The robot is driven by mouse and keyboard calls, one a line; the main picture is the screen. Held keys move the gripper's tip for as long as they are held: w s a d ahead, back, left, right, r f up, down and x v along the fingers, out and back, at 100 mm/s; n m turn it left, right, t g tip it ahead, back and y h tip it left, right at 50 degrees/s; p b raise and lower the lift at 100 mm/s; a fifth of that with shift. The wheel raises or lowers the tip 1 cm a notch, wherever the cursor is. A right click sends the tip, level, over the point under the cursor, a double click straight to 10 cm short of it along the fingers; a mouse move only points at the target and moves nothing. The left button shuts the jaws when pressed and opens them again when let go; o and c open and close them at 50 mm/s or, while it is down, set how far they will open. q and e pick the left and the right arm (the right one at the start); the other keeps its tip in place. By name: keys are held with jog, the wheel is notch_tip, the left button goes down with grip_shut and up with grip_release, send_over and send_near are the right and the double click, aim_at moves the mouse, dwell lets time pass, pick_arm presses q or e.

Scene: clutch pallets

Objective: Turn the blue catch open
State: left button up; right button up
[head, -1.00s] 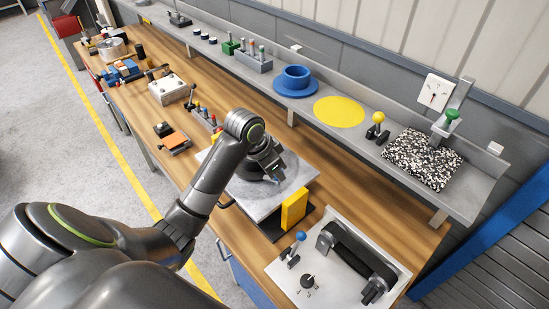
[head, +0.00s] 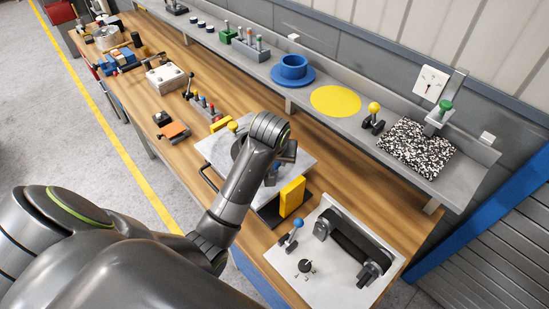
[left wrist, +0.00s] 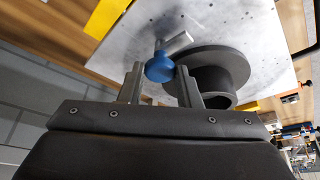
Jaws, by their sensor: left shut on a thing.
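The blue catch (left wrist: 160,68) has a round blue knob on a short metal bar and sits on a grey metal plate (left wrist: 235,25). My left gripper (left wrist: 159,74) is shut on the blue knob, one finger on each side of it. A dark flanged cylinder (left wrist: 212,62) stands on the plate right beside the right-hand finger. In the head view my left gripper (head: 272,177) is over the plate (head: 305,158), and my arm hides most of the catch and cylinder. My right gripper is not in view.
A yellow block (head: 292,197) stands at the plate's near edge. A white board (head: 325,275) with a blue-knobbed lever (head: 297,226) and dark fixtures lies to the right. A shelf behind holds a blue flanged part (head: 293,72) and a yellow disc (head: 336,101).

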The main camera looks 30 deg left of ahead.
pick_arm(q)
jog(key=shift+n, duration=0.5)
jog(key=o, duration=1)
jog(key=shift+c, duration=0.2)
